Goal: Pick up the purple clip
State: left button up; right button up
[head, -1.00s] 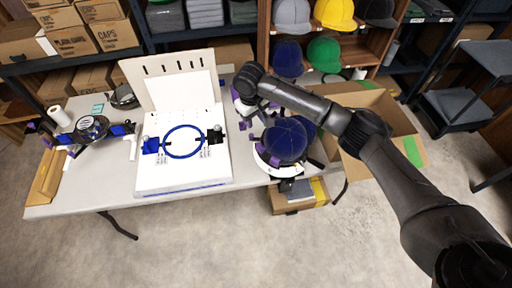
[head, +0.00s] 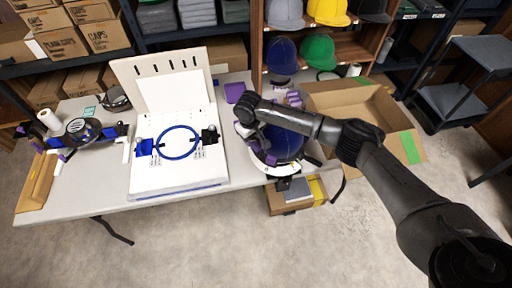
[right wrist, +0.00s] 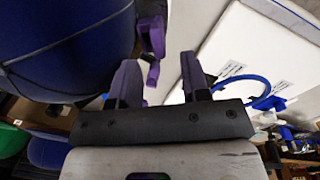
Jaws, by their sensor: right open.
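In the right wrist view a purple clip (right wrist: 152,36) sits at the edge of a dark blue cap (right wrist: 65,40), just beyond my fingertips. My right gripper (right wrist: 160,75) is open, and nothing shows held between its fingers. In the head view the blue cap (head: 285,143) sits on a white-rimmed holder at the table's right end. Purple parts (head: 259,160) show along the holder's left side; I cannot tell which is the clip seen at the wrist. My right forearm and wrist cover part of the cap. My left gripper is not in view.
A white hooping board with a blue ring (head: 180,142) stands left of the cap. A purple piece (head: 236,92) lies on the table (head: 85,185) behind. A blue-and-black device (head: 82,132) is at the left. An open cardboard box (head: 390,130) is at the right.

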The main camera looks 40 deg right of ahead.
jog(key=shift+d+f, duration=0.1)
jog(key=shift+f, duration=0.85)
jog(key=shift+c, duration=0.3)
grip_shut()
